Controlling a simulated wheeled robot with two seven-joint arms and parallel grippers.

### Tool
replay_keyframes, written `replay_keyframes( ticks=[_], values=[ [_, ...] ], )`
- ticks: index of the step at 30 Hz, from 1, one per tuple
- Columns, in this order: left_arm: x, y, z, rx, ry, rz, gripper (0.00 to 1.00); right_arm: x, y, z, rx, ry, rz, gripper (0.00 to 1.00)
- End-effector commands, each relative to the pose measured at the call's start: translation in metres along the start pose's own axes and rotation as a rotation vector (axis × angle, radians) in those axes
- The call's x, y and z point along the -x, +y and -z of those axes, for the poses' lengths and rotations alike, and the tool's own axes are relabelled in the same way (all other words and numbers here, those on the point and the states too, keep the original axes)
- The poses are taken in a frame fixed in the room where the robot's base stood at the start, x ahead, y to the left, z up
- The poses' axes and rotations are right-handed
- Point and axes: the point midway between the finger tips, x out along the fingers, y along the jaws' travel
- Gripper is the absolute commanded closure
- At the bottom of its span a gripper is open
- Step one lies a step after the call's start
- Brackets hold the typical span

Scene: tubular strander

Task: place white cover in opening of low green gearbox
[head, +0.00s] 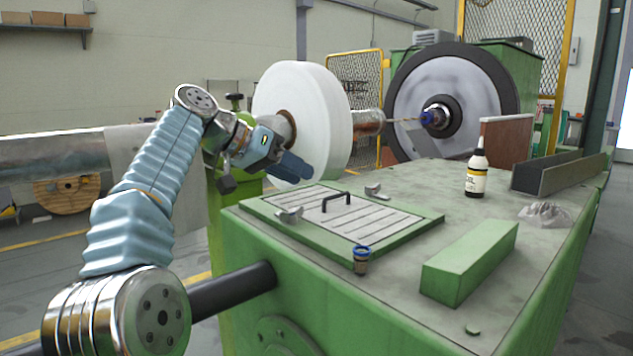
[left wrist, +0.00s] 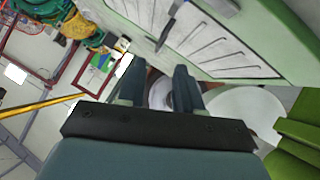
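The white cover (head: 317,211) is a flat slatted panel with a black bar handle (head: 336,200). It lies inside the green frame on top of the low green gearbox (head: 300,290); I cannot tell how fully it is seated. The cover also shows at the top of the left wrist view (left wrist: 220,50). My left gripper (head: 290,167) is above and behind the frame's far left side, clear of the handle. Its two dark blue fingers stand apart with nothing between them in the left wrist view (left wrist: 158,78). My right gripper is out of view.
Metal clamps (head: 289,215) (head: 375,191) sit at the frame's edges. A blue-topped fitting (head: 361,260), a green block (head: 470,262), a bottle (head: 476,176), a crumpled clear bag (head: 544,214) and a metal channel (head: 560,173) stand on the gearbox top. A big white spool (head: 300,110) is behind.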

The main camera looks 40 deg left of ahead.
Motion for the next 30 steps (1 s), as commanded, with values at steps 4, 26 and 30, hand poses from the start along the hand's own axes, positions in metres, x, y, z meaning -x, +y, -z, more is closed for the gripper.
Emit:
replay_keyframes(
  ticks=[4,26,30],
  values=[
    [0.025,0.0,0.001,0.001,0.002,0.001,0.65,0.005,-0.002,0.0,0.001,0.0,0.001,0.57],
    [0.034,0.0,0.0,-0.001,0.0,-0.001,0.65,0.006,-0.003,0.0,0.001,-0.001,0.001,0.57],
    [0.034,0.0,0.0,0.0,0.0,0.0,0.65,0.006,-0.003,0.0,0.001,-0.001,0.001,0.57]
  ],
)
